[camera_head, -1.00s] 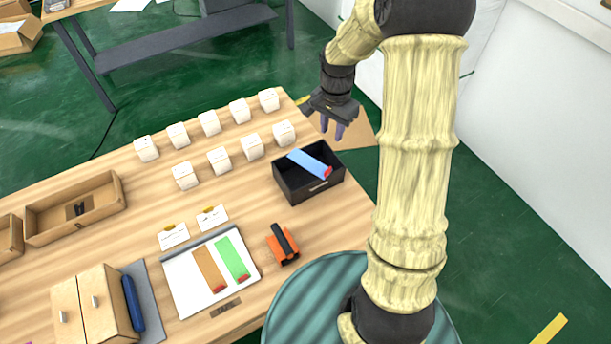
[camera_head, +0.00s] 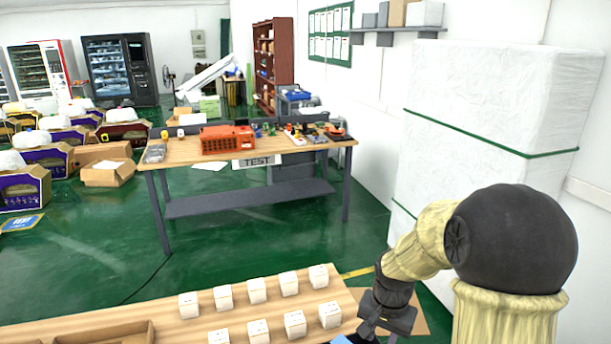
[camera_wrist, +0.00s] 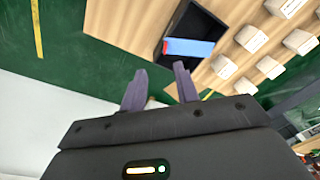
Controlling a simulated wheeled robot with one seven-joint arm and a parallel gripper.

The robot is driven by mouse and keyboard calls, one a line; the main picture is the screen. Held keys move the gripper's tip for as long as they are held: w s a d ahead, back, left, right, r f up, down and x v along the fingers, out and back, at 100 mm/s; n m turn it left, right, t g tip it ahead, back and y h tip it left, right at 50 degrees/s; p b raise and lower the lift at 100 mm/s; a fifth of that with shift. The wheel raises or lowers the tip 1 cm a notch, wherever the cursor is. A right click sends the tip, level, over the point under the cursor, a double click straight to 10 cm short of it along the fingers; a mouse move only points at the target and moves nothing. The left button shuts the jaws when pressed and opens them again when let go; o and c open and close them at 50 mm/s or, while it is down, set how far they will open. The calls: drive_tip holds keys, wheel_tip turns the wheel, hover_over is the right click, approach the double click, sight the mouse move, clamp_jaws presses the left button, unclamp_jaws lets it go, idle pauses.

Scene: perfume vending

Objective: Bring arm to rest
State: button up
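In the head view my arm stands at the right, folded over at the elbow, with the dark wrist (camera_head: 388,312) hanging beside the table's right end. The fingers are out of the head view at the bottom edge. A black bin (camera_wrist: 207,24) holding a blue item with a red end (camera_wrist: 188,48) lies beyond the fingers in the wrist view, apart from them.
Two rows of white boxes (camera_head: 257,291) stand on the near wooden table (camera_head: 60,328). A white wrapped stack (camera_head: 490,110) is close to my arm at the right. A second table (camera_head: 180,155) stands further back. Green floor (camera_head: 230,235) is open between the tables.

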drive_tip(key=s+a+r+n+t, duration=0.1)
drive_tip(key=s+r+n, duration=0.1)
drive_tip(key=s+n, duration=0.4)
drive_tip(key=s, duration=0.5)
drive_tip(key=shift+s+a+r+t, duration=0.15)
drive_tip(key=shift+a+r+t, duration=0.1)
drive_tip(key=shift+a+t, duration=0.1)
drive_tip(key=shift+s, duration=0.1)
drive_tip(key=shift+w, duration=0.2)
idle(1.0)
